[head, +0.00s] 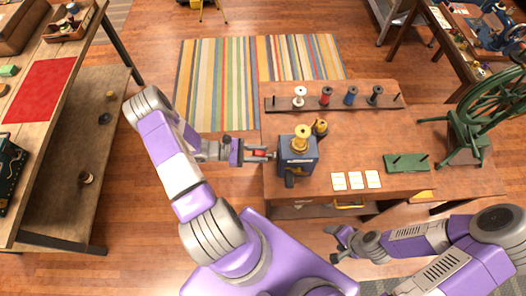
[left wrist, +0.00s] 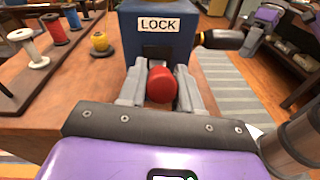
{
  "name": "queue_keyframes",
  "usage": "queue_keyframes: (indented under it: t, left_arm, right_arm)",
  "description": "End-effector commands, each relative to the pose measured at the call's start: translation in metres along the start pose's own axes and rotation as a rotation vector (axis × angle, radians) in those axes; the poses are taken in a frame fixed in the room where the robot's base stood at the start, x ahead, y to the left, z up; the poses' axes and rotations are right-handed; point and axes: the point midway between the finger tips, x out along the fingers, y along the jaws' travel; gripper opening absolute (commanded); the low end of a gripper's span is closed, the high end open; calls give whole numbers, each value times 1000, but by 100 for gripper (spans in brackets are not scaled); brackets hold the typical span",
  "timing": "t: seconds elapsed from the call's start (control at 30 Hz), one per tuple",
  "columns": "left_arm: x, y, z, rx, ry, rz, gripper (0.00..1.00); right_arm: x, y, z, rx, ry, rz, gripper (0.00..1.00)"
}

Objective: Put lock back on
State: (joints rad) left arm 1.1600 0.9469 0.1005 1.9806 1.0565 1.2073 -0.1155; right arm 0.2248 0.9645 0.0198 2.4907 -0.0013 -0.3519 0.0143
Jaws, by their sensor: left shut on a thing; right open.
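A dark blue box (head: 297,157) stands on the wooden table near its left edge, with a brass-coloured knob on top. In the left wrist view the blue box (left wrist: 157,42) carries a white label reading LOCK (left wrist: 158,24). My left gripper (head: 268,155) is at the box's left side, shut on a red knob-like piece (left wrist: 162,85). The red piece is right in front of a dark slot in the box face; I cannot tell whether it enters the slot. My right gripper (head: 342,236) is open and empty, off the table's front edge.
A rack of spools (head: 333,104) stands along the table's back. A yellow-and-black piece (head: 320,128) is beside the box. White cards (head: 355,180) and a green pegged tray (head: 407,163) lie right. A green spinning wheel (head: 469,118) stands at far right.

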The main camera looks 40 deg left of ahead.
Motion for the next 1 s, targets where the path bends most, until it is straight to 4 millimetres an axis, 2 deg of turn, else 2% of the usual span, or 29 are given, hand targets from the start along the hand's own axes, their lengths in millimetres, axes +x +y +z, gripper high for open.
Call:
queue_keyframes:
  t: [0.27, 0.3, 0.43, 0.77, 0.87, 1.0]
  left_arm:
    - [0, 0, 0, 2, 3, -1, 0]
    - [0, 0, 0, 2, 3, -1, 35]
    - [0, 1, 0, 2, 2, -1, 55]
    - [-2, 1, 0, 3, 2, -1, 55]
    - [-14, 1, -1, 5, 4, 1, 55]
    - [-38, 1, -1, 4, 5, 2, 55]
  right_arm:
    - [0, 0, 0, 0, 0, 0, 72]
    - [0, 0, 0, 0, 0, 0, 72]
    - [0, 0, 0, 0, 0, 0, 72]
    - [0, 0, 0, 0, 0, 0, 72]
    - [2, 1, 0, 0, 0, 0, 72]
    - [5, 2, 0, 0, 0, 0, 72]
